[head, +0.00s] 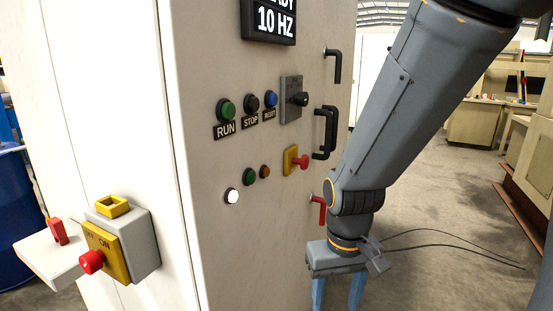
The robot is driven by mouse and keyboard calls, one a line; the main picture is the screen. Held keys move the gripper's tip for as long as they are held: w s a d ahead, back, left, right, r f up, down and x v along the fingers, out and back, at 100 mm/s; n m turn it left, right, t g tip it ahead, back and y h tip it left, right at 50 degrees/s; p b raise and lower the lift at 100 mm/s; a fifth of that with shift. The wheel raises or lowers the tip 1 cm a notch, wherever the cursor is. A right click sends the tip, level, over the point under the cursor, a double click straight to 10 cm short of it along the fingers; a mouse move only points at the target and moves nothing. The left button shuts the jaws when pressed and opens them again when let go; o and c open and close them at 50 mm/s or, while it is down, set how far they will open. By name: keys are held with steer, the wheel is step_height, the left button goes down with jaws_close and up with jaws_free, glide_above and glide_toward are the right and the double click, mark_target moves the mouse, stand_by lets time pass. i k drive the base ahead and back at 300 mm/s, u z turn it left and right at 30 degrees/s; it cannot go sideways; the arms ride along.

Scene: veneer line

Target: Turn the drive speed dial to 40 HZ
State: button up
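A black knob (301,99) sticks out from a grey plate (289,112) on the cabinet's front; it looks like the drive speed dial, but its markings are too small to read. A black display (268,22) above it reads "10 HZ" on its lower line; the upper line is cut off by the picture edge. My gripper (338,294) hangs low at the right of the cabinet, below and apart from the knob. Its two blue fingers point down with a gap between them, and I see nothing held. The fingertips run out of the picture.
Green, black and blue buttons labelled RUN, STOP and RESET (270,100) sit left of the knob. A red rotary switch (298,161) on a yellow plate lies below. Black handles (325,132) protrude at right. A grey-yellow switch box (122,245) juts out front left. Floor at right is open.

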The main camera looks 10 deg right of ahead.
mark_target(302, 99)
steer(key=u, duration=0.05)
steer(key=k, duration=0.35)
steer(key=z, duration=1.1)
